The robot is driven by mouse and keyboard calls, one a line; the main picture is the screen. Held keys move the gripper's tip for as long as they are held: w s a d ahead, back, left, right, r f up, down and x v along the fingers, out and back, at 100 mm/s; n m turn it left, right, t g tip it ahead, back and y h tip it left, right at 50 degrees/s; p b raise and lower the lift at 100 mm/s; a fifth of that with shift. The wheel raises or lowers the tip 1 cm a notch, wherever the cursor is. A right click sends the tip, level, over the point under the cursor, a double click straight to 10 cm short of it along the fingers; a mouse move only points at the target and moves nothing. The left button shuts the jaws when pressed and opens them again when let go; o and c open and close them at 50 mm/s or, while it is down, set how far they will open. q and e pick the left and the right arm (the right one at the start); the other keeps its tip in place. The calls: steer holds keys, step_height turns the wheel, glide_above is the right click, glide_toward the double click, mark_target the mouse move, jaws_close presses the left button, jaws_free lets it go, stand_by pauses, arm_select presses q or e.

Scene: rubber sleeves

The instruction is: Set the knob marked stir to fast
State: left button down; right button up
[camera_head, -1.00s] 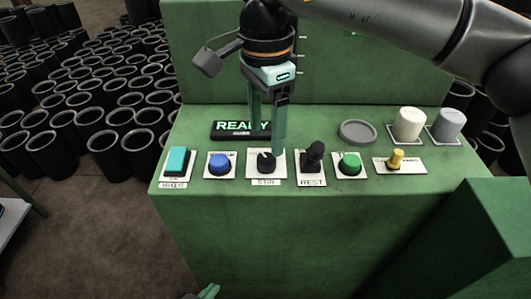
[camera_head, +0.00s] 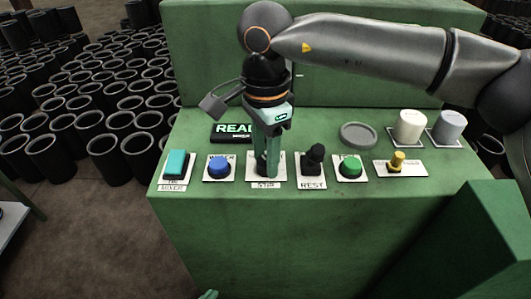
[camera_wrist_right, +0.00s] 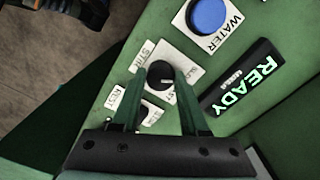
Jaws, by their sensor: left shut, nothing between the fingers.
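The stir knob (camera_wrist_right: 160,82) is a round black knob with a short pale mark, on a white plate (camera_wrist_right: 180,52) lettered STIR. In the right wrist view it sits between the fingertips of my right gripper (camera_wrist_right: 160,76), which are apart, one on each side. I cannot tell whether they touch it. Part of the setting lettering is covered. Only a fingertip of my left gripper (camera_head: 208,294) shows, at the bottom edge, away from the panel.
The green panel (camera_head: 225,210) also carries a teal mixer switch (camera_head: 176,163), a blue water button (camera_head: 219,167), a black rest lever (camera_head: 313,160), a green button (camera_head: 350,166) and a yellow toggle (camera_head: 397,161). A READY display (camera_head: 232,129) stands behind. Cups are at the right.

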jaws_close()
steer(key=shift+m, duration=0.3)
steer(key=shift+m+b, duration=0.35)
steer(key=shift+m, duration=0.65)
steer(key=m, duration=0.2)
steer(key=shift+m+b, duration=0.3)
steer(key=m, duration=0.3)
steer(key=shift+m+b, duration=0.3)
steer(key=shift+b, duration=0.05)
steer(key=shift+m+b, duration=0.3)
steer(key=shift+m, duration=1.2)
